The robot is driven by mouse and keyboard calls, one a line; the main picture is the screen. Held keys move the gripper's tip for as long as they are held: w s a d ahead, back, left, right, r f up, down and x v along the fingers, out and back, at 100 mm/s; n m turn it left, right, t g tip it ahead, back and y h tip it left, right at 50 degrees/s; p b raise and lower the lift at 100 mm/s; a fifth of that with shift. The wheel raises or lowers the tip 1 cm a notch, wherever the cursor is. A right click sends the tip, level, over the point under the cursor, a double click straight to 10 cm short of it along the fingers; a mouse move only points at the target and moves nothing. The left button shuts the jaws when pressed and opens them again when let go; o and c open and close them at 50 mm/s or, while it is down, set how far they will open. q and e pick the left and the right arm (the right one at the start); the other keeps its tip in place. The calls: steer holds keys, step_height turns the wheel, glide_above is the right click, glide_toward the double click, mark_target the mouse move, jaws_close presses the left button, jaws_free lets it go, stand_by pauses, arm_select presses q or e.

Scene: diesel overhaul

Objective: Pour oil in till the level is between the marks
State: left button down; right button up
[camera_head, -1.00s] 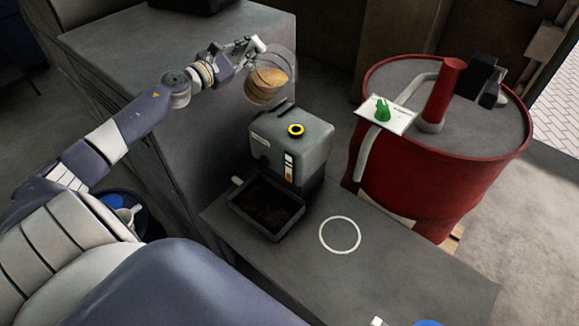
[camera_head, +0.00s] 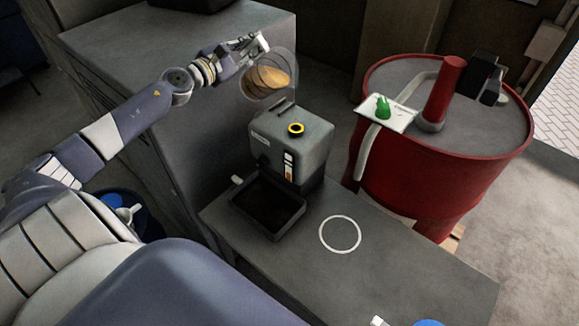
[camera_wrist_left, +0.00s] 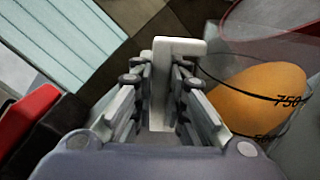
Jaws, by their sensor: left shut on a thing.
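My left gripper (camera_head: 250,52) is shut on the handle of a clear measuring jug (camera_head: 287,62) with amber oil (camera_head: 268,78) in it. The left wrist view shows the pale handle (camera_wrist_left: 178,48) between the fingers and the oil (camera_wrist_left: 258,98) by a 750 mark. The jug is tilted, in the air behind and above a grey engine block (camera_head: 310,135). A yellow-ringed filler hole (camera_head: 296,129) is on the block's top, below and right of the jug. A sight gauge (camera_head: 289,168) with an orange lower part is on its front; its marks are too small to read. My right gripper is out of view.
A dark drip tray (camera_head: 240,210) sits in front of the block on the grey bench (camera_head: 410,265). A white ring (camera_head: 340,234) marks bare bench. A red drum (camera_head: 430,175) stands right, with a card (camera_head: 399,118) and green object on top.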

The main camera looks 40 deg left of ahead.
arm_select(q)
steer(key=shift+r, duration=0.15)
steer(key=shift+d+r+m, duration=0.1)
steer(key=shift+d+m, duration=0.25)
steer(key=shift+m, duration=0.25)
steer(key=shift+d+r+m+p, duration=0.1)
steer(key=shift+d+m+p, duration=0.3)
steer(key=shift+d+m, duration=0.1)
steer(key=shift+a, duration=0.1)
steer(key=shift+d+f+m, duration=0.2)
steer(key=shift+f+m, duration=0.1)
steer(key=shift+f, duration=0.05)
stand_by(0.5)
